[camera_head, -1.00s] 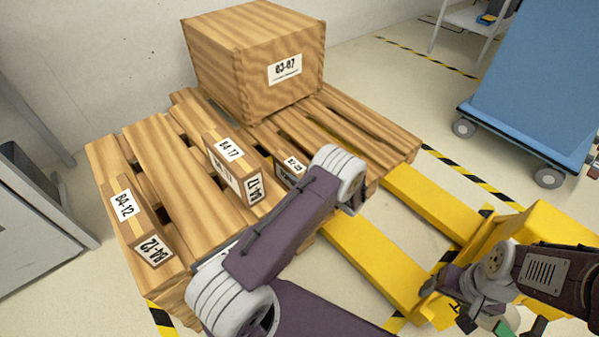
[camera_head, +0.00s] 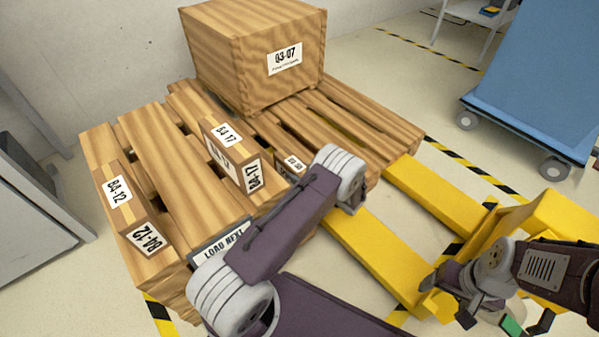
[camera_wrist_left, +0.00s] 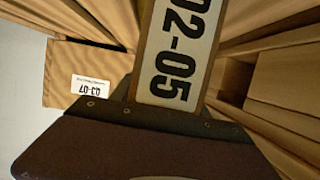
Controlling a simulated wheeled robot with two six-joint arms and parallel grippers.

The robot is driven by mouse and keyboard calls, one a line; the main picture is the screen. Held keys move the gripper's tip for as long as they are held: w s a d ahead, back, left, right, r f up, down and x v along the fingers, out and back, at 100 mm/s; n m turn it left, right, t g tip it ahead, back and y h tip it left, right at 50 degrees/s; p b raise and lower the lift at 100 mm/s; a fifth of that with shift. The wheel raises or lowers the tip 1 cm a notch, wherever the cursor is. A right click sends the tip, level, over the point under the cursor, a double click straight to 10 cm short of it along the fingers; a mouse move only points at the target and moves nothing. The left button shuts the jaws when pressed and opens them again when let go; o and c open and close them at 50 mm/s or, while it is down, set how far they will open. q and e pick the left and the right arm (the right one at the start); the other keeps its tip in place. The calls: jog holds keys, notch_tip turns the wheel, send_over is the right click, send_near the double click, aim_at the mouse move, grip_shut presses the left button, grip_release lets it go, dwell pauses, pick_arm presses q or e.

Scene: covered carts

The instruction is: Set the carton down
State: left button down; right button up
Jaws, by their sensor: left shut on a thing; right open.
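My left gripper (camera_wrist_left: 160,122) is shut on a small brown carton labelled 02-05 (camera_wrist_left: 176,55), which fills the middle of the left wrist view. In the head view my left forearm hides the gripper and part of the carton (camera_head: 291,164), which shows just left of the forearm's grey joint, over the pallet (camera_head: 150,140). Whether its underside touches the slats cannot be told. My right gripper (camera_head: 506,322) is open, at the lower right, beside the yellow pallet truck.
Carton B4-17 (camera_head: 228,152) and carton B4-12 (camera_head: 128,208) stand on the pallet, left of the held carton. A LOAD NEXT plate (camera_head: 222,245) is at the front edge. Yellow forks (camera_head: 385,265) extend at right.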

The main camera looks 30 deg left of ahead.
pick_arm(q)
jog(key=shift+f+b, duration=0.35)
jog(key=shift+f, duration=0.05)
jog(key=shift+c, duration=2.4)
grip_release()
jog(key=shift+d, duration=0.1)
jog(key=p+v, duration=0.5)
jog(key=v, duration=0.4)
jog(key=shift+p, duration=0.4)
